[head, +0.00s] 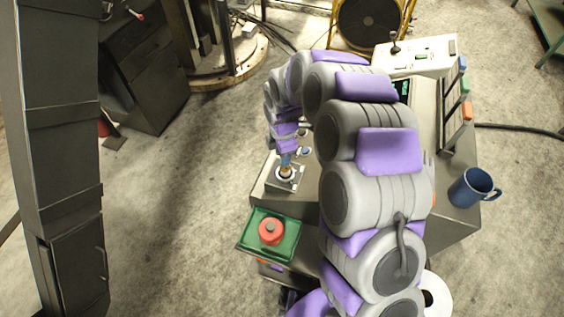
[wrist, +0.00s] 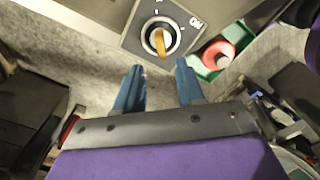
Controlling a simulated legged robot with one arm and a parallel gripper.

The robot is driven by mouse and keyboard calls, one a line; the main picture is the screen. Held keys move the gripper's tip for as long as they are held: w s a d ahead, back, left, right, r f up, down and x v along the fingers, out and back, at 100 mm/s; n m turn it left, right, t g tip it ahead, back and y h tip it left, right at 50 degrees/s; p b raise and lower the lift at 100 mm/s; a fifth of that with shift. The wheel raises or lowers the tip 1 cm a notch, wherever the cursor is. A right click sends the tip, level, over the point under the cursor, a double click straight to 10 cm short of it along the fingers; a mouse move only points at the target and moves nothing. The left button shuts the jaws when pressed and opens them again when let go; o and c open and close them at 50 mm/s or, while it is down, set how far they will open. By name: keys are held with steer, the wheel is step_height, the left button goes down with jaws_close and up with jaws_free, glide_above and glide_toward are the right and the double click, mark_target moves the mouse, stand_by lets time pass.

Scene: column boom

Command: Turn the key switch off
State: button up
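The key switch is a yellow-brown knob (wrist: 159,42) on a round black-and-white dial, set in a grey panel (wrist: 133,40). The knob points roughly up and down in the wrist view. In the head view the switch dial (head: 287,175) is on the near left part of the console, partly covered by my gripper (head: 286,160). In the wrist view my gripper (wrist: 160,66) has its two blue fingers apart with nothing between them. The fingertips are just short of the knob, one to each side of its line.
A red round button (head: 271,231) sits on a green tray-like base (head: 250,243) close to the switch. A blue mug (head: 473,188) stands on the console's right side. A white control box (head: 417,56) is at the back. Open concrete floor lies left.

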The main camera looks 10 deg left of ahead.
step_height(320, 180, up, 10)
steer(key=shift+r, duration=0.25)
stand_by(0.5)
